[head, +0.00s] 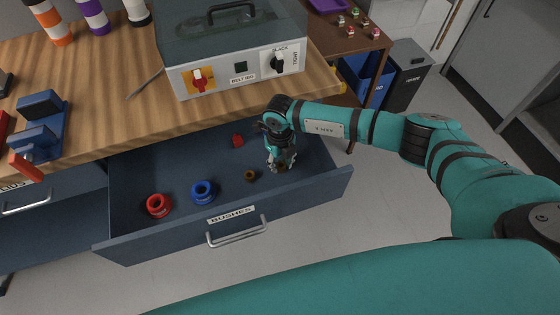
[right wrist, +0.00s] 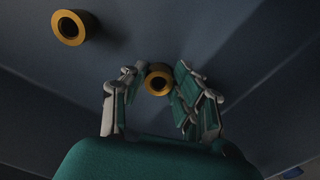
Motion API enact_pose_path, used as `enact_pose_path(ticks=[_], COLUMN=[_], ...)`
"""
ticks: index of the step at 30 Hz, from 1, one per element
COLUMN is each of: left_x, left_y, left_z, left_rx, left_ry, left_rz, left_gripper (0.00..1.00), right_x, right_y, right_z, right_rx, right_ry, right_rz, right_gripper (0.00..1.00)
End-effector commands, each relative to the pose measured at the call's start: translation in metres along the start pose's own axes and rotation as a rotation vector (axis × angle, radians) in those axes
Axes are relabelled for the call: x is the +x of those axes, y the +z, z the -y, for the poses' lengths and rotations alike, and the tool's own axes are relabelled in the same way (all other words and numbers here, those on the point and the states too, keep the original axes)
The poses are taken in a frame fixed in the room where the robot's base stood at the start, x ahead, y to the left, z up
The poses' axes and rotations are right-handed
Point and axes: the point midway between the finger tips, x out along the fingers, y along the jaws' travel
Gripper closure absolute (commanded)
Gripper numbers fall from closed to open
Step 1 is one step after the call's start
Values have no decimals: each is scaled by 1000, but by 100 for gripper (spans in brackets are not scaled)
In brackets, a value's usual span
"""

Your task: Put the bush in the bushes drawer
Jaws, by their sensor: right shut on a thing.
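The bushes drawer (head: 180,231) is pulled open below the workbench, with a "BUSHES" label on its front. My right gripper (head: 281,164) points down inside it near its right end. It is shut on a small gold-brown bush (right wrist: 158,84), which shows between the fingertips in the right wrist view and is mostly hidden in the head view. The bush is low, close to the drawer floor; I cannot tell whether it touches. My left gripper is out of view.
In the drawer lie a red bush (head: 158,205), a blue bush (head: 203,191), another gold-brown bush (head: 250,176) and a small red piece (head: 237,140). The wooden worktop (head: 120,100) overhangs the drawer's back and carries a grey machine (head: 235,75).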

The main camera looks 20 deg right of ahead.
Motion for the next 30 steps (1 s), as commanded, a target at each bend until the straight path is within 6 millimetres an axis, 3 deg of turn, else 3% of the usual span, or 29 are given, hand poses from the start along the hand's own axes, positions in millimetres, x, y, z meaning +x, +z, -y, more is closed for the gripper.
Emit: enact_pose_path(ticks=[1, 2, 7, 19, 30], left_x=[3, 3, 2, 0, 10], left_y=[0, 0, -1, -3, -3], left_z=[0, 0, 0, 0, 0], left_rx=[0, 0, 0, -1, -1], left_ry=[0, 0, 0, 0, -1], left_rz=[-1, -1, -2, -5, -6], left_gripper=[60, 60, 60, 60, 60], right_x=[3, 3, 2, -8, -82], right_y=[0, 0, 0, 1, 1], right_z=[0, 0, 0, 0, 0], right_rx=[0, 0, 1, 0, 0], right_ry=[0, 0, 0, 1, 0], right_rz=[0, 0, 0, 3, 5], right_gripper=[100, 71, 49, 49, 49])
